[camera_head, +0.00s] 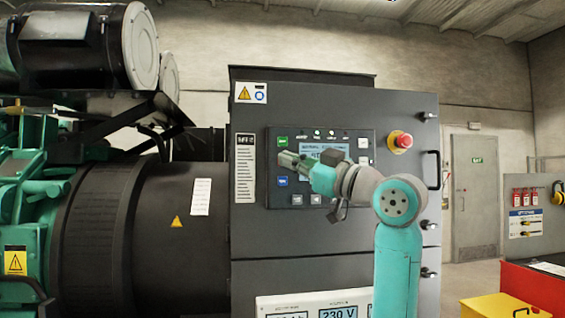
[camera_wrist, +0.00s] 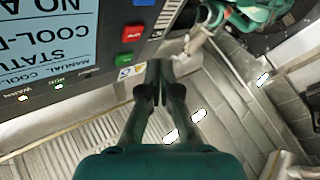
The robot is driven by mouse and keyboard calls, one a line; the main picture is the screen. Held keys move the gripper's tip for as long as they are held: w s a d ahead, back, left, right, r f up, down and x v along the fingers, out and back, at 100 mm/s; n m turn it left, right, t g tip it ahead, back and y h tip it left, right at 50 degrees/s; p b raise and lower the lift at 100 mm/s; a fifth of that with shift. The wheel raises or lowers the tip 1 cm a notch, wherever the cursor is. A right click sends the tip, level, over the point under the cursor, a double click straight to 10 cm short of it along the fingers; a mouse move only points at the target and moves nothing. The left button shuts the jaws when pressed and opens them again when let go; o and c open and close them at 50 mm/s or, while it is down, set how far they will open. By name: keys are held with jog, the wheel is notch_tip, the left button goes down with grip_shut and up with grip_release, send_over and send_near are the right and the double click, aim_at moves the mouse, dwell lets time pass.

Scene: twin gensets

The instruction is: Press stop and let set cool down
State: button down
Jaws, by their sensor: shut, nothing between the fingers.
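The control panel (camera_head: 349,194) is on the front of a dark cabinet (camera_head: 400,225). My gripper (camera_head: 284,161) is shut and empty in front of the panel's left side, covering part of the button column and display. In the wrist view, a red button (camera_wrist: 131,33) and a green button (camera_wrist: 123,60) are beside the display (camera_wrist: 45,35). My fingertips (camera_wrist: 157,72) are to the right of these buttons and look apart from them. The display, upside down and cut off, reads "STATUS", "COOL-D" and "MANUAL COOL". In the head view, the green button (camera_head: 282,141) and blue button (camera_head: 281,181) show.
A red emergency-stop knob (camera_head: 403,140) on a yellow base is right of the panel. The black generator housing (camera_head: 150,235) and green engine (camera_head: 30,190) fill the left. A yellow box (camera_head: 505,307) and red cart (camera_head: 540,285) stand at lower right. A door (camera_head: 474,195) is behind.

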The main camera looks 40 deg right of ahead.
jog(key=shift+s+a, duration=0.6)
jog(key=shift+s, duration=0.3)
jog(key=shift+s+a, duration=0.6)
jog(key=shift+s, duration=0.25)
